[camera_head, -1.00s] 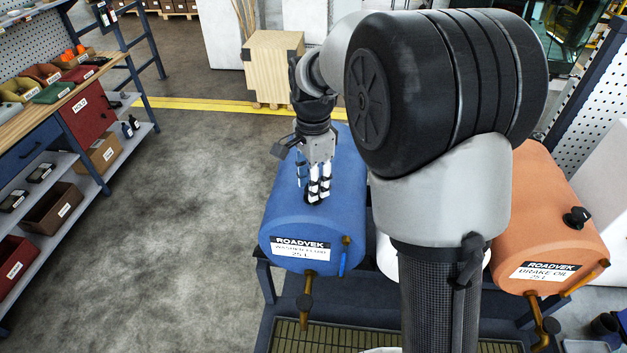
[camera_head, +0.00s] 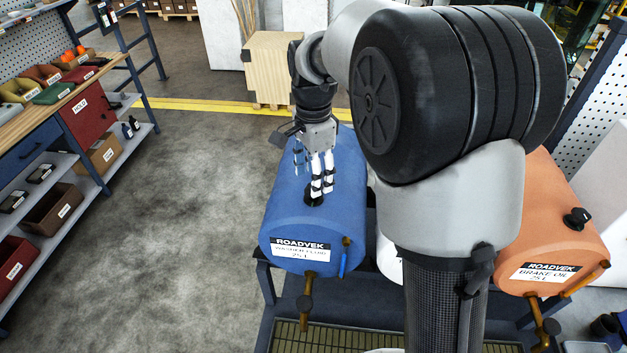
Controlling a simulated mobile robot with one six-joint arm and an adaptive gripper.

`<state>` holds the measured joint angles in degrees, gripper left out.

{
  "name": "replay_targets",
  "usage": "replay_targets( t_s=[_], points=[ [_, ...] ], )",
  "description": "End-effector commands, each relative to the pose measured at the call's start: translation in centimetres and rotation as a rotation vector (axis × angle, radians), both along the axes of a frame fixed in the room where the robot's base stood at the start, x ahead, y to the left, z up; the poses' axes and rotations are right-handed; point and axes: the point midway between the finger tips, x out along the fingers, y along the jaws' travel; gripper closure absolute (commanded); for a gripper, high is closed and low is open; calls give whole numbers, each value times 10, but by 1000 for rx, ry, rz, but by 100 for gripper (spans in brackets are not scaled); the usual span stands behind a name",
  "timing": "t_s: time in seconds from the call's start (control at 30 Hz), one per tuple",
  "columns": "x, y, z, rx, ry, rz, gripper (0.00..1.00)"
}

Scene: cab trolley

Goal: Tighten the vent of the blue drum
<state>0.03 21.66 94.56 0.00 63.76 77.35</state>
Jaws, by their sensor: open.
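The blue drum (camera_head: 285,222) lies on its side on the rack, with a label on its front end. Its vent, a small black knob (camera_head: 313,200), sits on the drum's top and is partly covered by the fingertips. My gripper (camera_head: 322,190) points down over the vent, with its fingers open. The fingertips are at or just above the vent; I cannot tell whether they touch it. A tap (camera_head: 306,300) hangs at the drum's lower front.
An orange drum (camera_head: 545,225) with its own black vent (camera_head: 577,217) lies to the right. My arm hides part of a white drum (camera_head: 388,262) between them. A shelf bench (camera_head: 62,130) stands at the left. The floor (camera_head: 190,210) between is clear.

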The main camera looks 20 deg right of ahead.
Motion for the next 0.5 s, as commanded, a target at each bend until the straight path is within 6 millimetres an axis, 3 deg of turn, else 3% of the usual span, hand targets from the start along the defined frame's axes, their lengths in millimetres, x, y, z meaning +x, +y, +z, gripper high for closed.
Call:
replay_targets(
  t_s=[0.1,0.3,0.5],
  points=[
    [1,0,29,0,-6,0,48],
    [1,0,68,0,-5,0,48],
    [0,0,89,0,-1,0,48]
  ],
)
